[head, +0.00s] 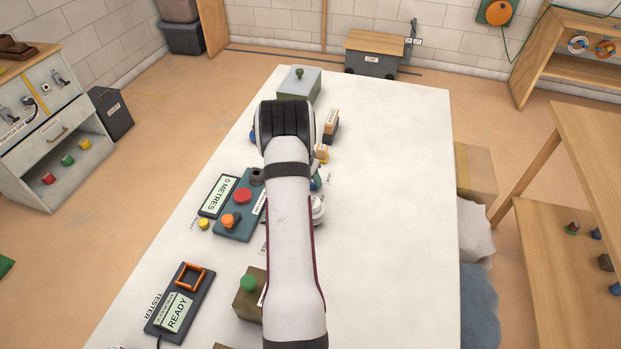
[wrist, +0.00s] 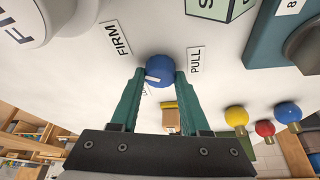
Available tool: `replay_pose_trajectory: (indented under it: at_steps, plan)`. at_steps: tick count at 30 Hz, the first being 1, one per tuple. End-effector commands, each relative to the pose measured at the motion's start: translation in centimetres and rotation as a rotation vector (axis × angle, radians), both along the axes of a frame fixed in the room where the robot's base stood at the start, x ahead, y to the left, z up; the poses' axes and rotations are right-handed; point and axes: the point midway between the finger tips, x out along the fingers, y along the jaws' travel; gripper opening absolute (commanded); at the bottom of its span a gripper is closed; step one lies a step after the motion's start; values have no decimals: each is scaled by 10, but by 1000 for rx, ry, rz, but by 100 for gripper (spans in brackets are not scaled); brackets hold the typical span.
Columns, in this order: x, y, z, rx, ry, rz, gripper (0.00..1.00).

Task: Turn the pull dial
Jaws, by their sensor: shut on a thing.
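The pull dial is a small round blue knob (wrist: 159,73) with a pale mark on its face. In the wrist view it sits on the white surface between a label reading FIRM (wrist: 118,39) and a label reading PULL (wrist: 195,61). Another label behind it is mostly covered. My gripper (wrist: 160,78) has its two green fingers shut on the blue knob, one on each side. In the head view my arm hides the gripper and most of what is under it. A bit of blue (head: 252,135) shows at the arm's left edge; I cannot tell if it is the dial.
Close by in the wrist view are a teal box with a dark knob (wrist: 308,45), yellow (wrist: 236,116), red (wrist: 265,129) and blue (wrist: 288,112) balls, and a large white round part (wrist: 30,20). The white table (head: 395,220) is clear on its right side.

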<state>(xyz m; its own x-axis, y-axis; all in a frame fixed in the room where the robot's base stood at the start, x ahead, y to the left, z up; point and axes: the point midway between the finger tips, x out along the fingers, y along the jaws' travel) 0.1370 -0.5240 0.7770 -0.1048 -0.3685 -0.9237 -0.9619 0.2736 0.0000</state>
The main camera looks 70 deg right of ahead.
Motion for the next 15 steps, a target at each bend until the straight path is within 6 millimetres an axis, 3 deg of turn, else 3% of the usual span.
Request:
replay_pose_trajectory:
  at_steps: [1, 6, 15]
  plan:
    - [0, 2, -1, 4, 0, -3, 48]
    - [0, 1, -1, 3, 0, -1, 76]
    - [0, 1, 2, 1, 0, 0, 76]
